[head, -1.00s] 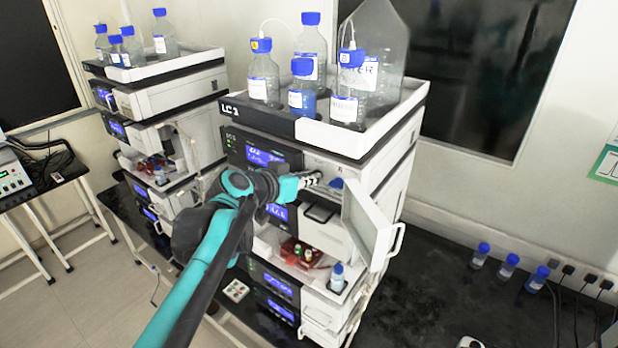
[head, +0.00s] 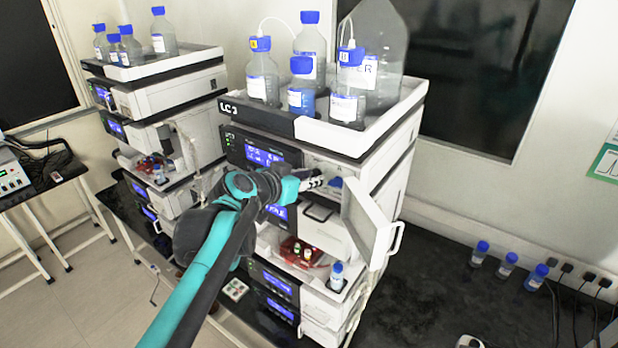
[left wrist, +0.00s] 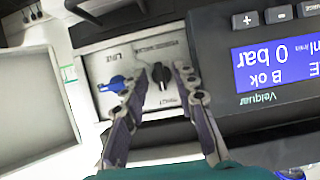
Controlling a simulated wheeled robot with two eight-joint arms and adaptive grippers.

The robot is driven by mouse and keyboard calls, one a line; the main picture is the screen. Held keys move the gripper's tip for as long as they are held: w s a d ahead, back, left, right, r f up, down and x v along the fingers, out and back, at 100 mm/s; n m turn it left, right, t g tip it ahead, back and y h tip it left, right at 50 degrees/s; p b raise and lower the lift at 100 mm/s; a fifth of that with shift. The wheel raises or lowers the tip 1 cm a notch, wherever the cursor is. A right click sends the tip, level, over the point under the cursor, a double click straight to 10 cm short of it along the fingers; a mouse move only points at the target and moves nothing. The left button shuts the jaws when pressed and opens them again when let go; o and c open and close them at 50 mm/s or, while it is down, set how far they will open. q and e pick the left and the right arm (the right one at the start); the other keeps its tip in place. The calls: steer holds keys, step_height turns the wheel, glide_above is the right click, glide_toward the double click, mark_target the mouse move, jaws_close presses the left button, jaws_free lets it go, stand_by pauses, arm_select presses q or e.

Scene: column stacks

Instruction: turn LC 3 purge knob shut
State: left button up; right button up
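The LC 3 stack (head: 258,117) stands at centre in the head view, its sign on the top tray's front. The left wrist view shows its pump panel upside down, with a black pointer knob (left wrist: 160,75) and a blue knob (left wrist: 113,84). The panel lettering is too small to read surely. My left gripper (left wrist: 157,86) is open, with one finger on each side of the black knob and gaps between. The blue knob lies outside the left finger. In the head view my left gripper (head: 318,181) is at the panel, hiding the black knob. My right gripper is not in view.
An open white door (head: 372,222) stands just right of the panel. Bottles (head: 345,105) fill the top tray. The pump display (left wrist: 276,64) reads 0 bar. A second stack (head: 165,90) stands left. Small blue-capped bottles (head: 508,264) stand on the dark bench at right.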

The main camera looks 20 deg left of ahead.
arm_select(q)
steer(key=v, duration=1.2)
steer(key=shift+f, duration=0.15)
steer(key=s+d+f+n+g+y+b, duration=0.1)
steer(key=s+f+b, duration=0.4)
steer(key=f+b, duration=0.6)
steer(key=s+d+f+n+g+y+b, duration=0.1)
steer(key=s+f+b, duration=0.4)
steer(key=f+b, duration=0.7)
steer(key=s+d+f+n+g+y+b, duration=0.1)
steer(key=s+f+b, duration=0.4)
steer(key=f, duration=3.1)
steer(key=n+g+y+b, duration=0.1)
steer(key=g+b, duration=0.1)
steer(key=b, duration=0.4)
steer(key=shift+g+y, duration=0.3)
steer(key=shift+r, duration=0.15)
